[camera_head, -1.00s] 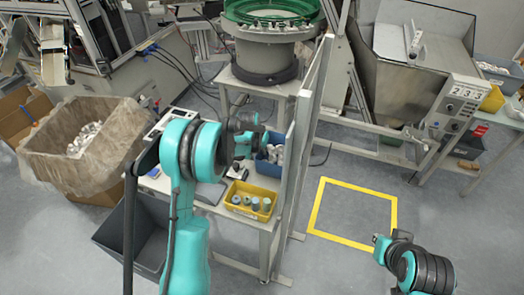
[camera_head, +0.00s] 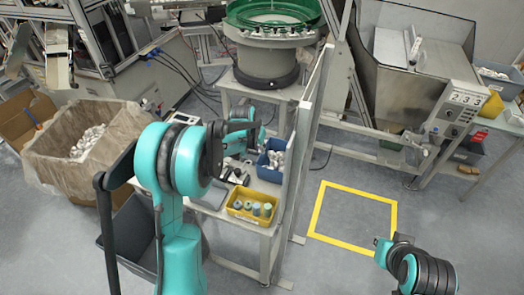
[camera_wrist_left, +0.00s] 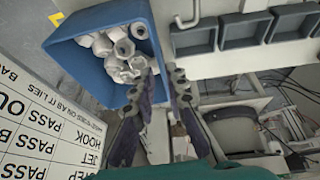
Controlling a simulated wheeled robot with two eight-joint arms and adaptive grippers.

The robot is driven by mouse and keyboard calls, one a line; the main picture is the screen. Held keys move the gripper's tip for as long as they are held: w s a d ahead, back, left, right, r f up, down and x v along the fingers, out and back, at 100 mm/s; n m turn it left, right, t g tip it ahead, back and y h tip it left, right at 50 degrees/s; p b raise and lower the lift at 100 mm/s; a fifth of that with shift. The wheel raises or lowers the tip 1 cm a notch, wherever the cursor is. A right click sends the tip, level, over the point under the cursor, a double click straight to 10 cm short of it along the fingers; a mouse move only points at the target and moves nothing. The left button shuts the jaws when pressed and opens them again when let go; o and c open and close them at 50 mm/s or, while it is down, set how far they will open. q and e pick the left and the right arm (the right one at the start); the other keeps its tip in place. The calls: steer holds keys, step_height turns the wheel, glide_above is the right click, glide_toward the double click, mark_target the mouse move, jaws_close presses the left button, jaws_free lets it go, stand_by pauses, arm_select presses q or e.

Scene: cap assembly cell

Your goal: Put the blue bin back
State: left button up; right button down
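The blue bin (camera_head: 272,168) holds white caps and stands at the right end of the small table, behind the yellow bin. It also shows at the upper left of the left wrist view (camera_wrist_left: 80,50). My left gripper (camera_head: 256,136) is beside the bin's far left side in the head view. In the left wrist view its dark fingers (camera_wrist_left: 163,82) are apart, near the bin's right lower corner; I cannot tell whether they touch its wall. My right gripper (camera_head: 380,244) is low at the right, away from the table; its fingers are too small to judge.
The yellow bin (camera_head: 252,204) with several cylinders stands at the table's front. A frame post (camera_head: 296,165) rises close right of the blue bin. A printed sign (camera_wrist_left: 45,130) and dark trays (camera_wrist_left: 240,30) show in the wrist view. The yellow floor square (camera_head: 352,217) is empty.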

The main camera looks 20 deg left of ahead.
arm_select(q)
steer(key=s+d+r+t, duration=0.1)
steer(key=s+d+r, duration=0.1)
steer(key=s+r, duration=0.55)
steer(key=s+d+r, duration=0.3)
steer(key=s+r, duration=0.4)
steer(key=s, duration=0.2)
steer(key=s+d+f+t, duration=0.1)
steer(key=s+f, duration=0.1)
steer(key=s, duration=1.2)
steer(key=shift+d+t+y+p, duration=0.3)
steer(key=shift+d+y, duration=0.1)
steer(key=shift+f+b, duration=0.95)
steer(key=shift+b, duration=0.05)
